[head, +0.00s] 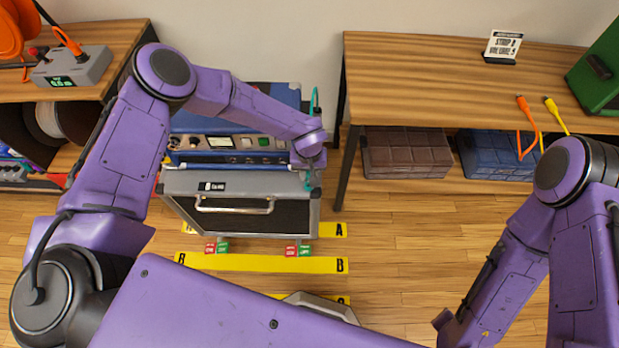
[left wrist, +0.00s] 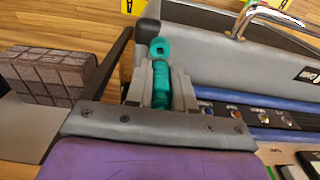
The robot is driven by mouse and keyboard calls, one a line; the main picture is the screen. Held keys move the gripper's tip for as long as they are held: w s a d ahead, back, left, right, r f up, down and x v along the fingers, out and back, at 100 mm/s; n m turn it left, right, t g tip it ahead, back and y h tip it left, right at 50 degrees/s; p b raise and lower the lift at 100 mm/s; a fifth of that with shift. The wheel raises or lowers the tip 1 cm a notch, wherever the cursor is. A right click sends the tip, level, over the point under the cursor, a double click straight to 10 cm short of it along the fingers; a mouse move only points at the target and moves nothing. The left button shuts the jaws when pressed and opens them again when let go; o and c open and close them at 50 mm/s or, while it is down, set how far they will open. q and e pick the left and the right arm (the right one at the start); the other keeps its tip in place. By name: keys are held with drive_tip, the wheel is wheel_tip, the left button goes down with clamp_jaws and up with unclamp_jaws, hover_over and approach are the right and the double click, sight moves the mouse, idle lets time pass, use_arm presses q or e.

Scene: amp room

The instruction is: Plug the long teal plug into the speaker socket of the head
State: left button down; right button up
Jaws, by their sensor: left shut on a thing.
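My left gripper (head: 309,166) is shut on the long teal plug (left wrist: 160,85), with a ringed teal end (left wrist: 160,48) past the fingertips. In the head view a bit of teal shows at the fingertips, and a teal cable (head: 315,101) rises behind the wrist. The blue amp head (head: 205,158), with knobs and a meter on its panel, sits on a grey speaker cabinet (head: 182,181). The gripper is at the right end of the head. The speaker socket cannot be made out. At the lower right, the end of my right arm (head: 446,322) is mostly cut off or hidden.
A wooden bench (head: 420,75) stands to the right, with a brown case (head: 405,152) and a blue case (head: 492,155) beneath. Orange (head: 526,112) and yellow (head: 553,110) cables hang over its edge. A left shelf holds a grey box (head: 75,68). Yellow floor strips (head: 260,263) lie in front.

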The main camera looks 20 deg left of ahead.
use_arm(q)
drive_tip(key=shift+r+p, duration=0.7)
drive_tip(key=shift+r, duration=0.3)
